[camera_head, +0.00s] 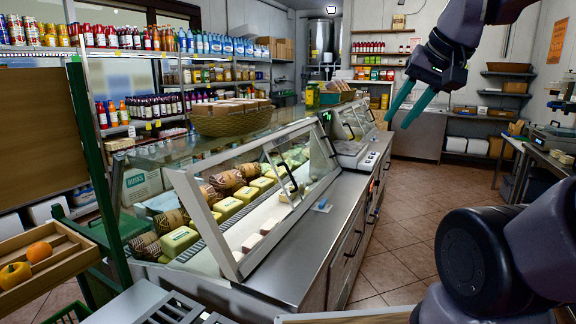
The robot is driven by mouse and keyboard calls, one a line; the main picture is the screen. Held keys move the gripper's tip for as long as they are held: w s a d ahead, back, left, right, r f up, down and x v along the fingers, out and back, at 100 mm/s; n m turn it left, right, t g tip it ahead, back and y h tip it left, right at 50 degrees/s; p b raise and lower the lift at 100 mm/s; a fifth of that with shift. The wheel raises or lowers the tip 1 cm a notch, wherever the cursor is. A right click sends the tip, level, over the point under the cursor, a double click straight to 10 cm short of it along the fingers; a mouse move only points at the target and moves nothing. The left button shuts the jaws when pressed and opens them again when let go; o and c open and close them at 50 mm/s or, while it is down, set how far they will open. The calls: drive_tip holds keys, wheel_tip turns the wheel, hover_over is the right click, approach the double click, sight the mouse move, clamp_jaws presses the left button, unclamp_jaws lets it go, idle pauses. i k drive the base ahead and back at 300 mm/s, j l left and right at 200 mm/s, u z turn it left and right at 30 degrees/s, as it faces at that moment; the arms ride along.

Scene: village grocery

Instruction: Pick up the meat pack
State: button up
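My gripper (397,121) is in the upper right of the head view, raised above the far end of the counter. Its two teal fingers are apart, with nothing visible between them. I cannot clearly pick out a meat pack. Small pale pinkish packs (268,226) lie in the glass display case (237,262), on the side near the steel worktop. Brown wrapped rolls that look like meat (227,181) lie farther left in the case, behind yellow blocks (229,208). The gripper is well apart from all of these.
A steel worktop (303,250) runs along the case, with a small blue item (322,205) on it and a scale (352,155) farther back. The case's slanted glass panes stand over the goods. Open tiled floor (396,240) lies right. A fruit crate (45,262) stands left.

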sight(264, 229)
drive_tip(key=k+u, duration=0.25)
drive_tip(key=k+j+u, duration=0.25)
drive_tip(key=k, duration=0.15)
drive_tip(key=l+u, duration=0.1)
drive_tip(key=u, duration=0.4)
drive_tip(key=l+u, duration=0.1)
drive_tip(key=u, duration=0.35)
drive_tip(key=l+u, duration=0.15)
drive_tip(key=u, duration=0.35)
drive_tip(key=l+u, duration=0.15)
drive_tip(key=u, duration=0.3)
drive_tip(key=k+l, duration=0.1)
drive_tip(key=l, duration=0.95)
drive_tip(key=k+l, duration=0.15)
drive_tip(key=l, duration=0.4)
drive_tip(key=k+l, duration=0.1)
drive_tip(key=l, duration=1)
drive_tip(key=k+l, duration=0.15)
drive_tip(key=l, duration=0.35)
drive_tip(key=k+l+u, duration=0.1)
drive_tip(key=l, duration=0.45)
drive_tip(key=k+l, duration=0.1)
drive_tip(key=l, duration=0.45)
